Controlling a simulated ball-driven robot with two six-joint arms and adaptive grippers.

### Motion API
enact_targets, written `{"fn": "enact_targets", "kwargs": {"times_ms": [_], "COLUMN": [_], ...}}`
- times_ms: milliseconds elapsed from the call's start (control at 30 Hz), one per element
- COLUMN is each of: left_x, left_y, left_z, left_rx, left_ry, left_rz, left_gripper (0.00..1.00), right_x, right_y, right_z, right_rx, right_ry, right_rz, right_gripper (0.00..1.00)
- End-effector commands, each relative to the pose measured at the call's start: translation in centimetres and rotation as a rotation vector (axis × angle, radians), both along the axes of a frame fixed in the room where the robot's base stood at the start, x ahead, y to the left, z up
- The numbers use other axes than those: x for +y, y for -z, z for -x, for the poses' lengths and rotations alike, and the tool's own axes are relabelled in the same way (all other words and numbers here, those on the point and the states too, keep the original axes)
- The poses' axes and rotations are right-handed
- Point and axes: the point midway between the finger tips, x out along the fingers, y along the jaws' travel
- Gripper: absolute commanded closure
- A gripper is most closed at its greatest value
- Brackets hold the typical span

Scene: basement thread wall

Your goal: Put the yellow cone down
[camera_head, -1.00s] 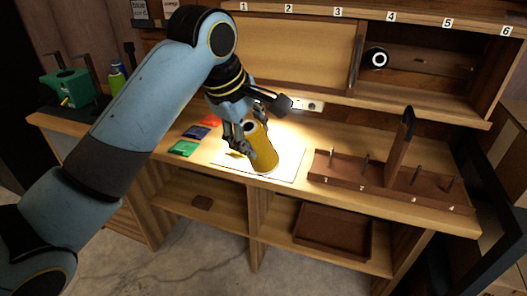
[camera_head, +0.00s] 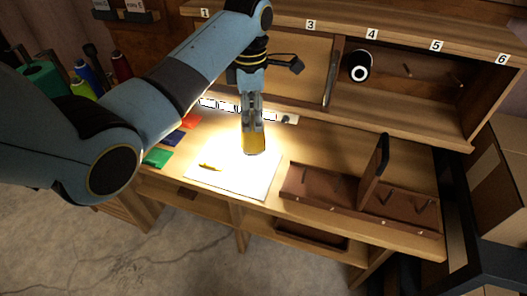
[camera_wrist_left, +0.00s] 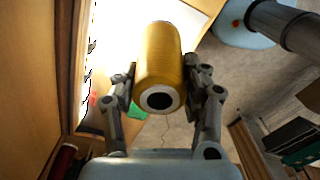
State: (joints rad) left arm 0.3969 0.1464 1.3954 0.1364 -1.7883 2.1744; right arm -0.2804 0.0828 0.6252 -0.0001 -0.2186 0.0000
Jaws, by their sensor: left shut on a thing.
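The yellow cone (camera_head: 254,143) is a spool of yellow thread, held upright below my left gripper (camera_head: 252,122) in the head view. The left gripper is shut on it. In the left wrist view the cone (camera_wrist_left: 160,62) sits between the two fingers, its hollow end facing the camera. In the head view the cone is over the back right part of a white sheet (camera_head: 232,184) on the bench; I cannot tell whether its lower end touches. My right gripper is not in view.
A small yellow piece (camera_head: 210,167) lies on the sheet. Green (camera_head: 157,157), red (camera_head: 189,122) and blue cards lie left. A brown peg rack (camera_head: 330,190) with an upright board stands right. A black spool (camera_head: 359,66) is in the shelf behind.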

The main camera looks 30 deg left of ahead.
Motion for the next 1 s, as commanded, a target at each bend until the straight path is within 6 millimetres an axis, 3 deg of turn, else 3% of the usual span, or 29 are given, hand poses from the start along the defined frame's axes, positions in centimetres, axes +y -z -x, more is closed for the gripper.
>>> {"fn": "enact_targets", "kwargs": {"times_ms": [200, 367, 600, 767, 1000], "left_x": [-0.1, -0.1, -0.1, -0.1, -0.1], "left_y": [3.9, 5.7, 9.2, 9.6, 9.8], "left_z": [0.1, 0.0, 0.1, 0.0, 0.1], "left_rx": [0.008, 0.005, 0.005, 0.002, 0.002], "left_ry": [0.001, 0.001, 0.001, 0.002, 0.002], "left_rz": [0.002, 0.003, 0.002, 0.002, 0.002], "left_gripper": [0.83, 0.83, 0.83, 0.83, 0.83], "right_x": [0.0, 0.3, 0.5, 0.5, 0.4], "right_y": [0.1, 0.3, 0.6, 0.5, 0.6], "right_z": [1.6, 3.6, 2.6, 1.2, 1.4], "right_rx": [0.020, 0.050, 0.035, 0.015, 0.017], "right_ry": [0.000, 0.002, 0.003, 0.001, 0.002], "right_rz": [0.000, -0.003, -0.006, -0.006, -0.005], "right_gripper": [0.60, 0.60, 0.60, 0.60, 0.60]}}
